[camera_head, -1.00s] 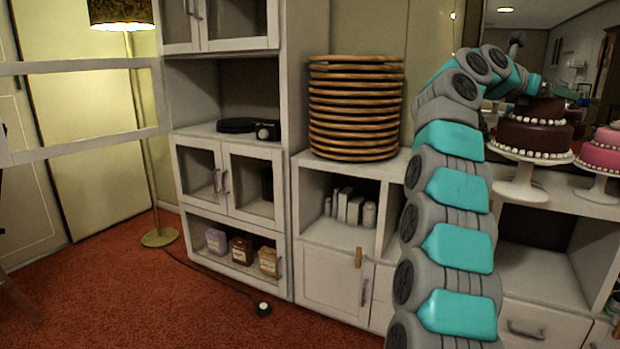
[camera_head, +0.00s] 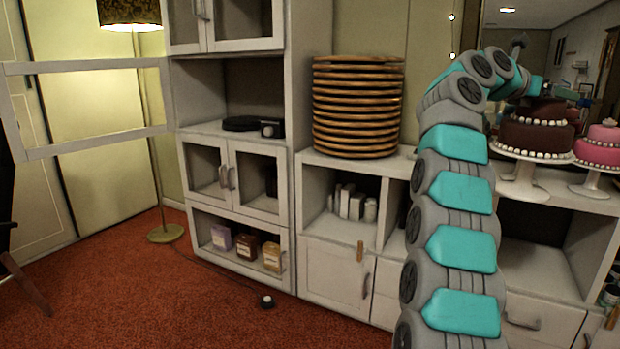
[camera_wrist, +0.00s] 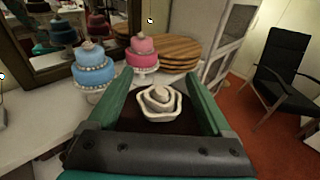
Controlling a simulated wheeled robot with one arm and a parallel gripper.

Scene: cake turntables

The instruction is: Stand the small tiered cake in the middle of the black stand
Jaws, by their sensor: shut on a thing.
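A brown tiered cake (camera_head: 537,138) with white beads sits on a white pedestal stand (camera_head: 522,183) at the right of the head view. My gripper (camera_head: 540,92) is over its top, partly hidden by my arm. In the wrist view, the green fingers of my gripper (camera_wrist: 158,88) stand either side of the brown cake top (camera_wrist: 190,124), with a white swirl topper (camera_wrist: 160,101) between them. They are shut on the cake. A flat black disc (camera_head: 240,124), which looks like the black stand, lies empty on the open cabinet shelf beside a small black box (camera_head: 271,128).
A pink tiered cake (camera_head: 601,148) stands right of the brown one. A blue cake (camera_wrist: 92,70) shows in the wrist view. A tall stack of wooden boards (camera_head: 357,108) stands between my arm and the cabinet.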

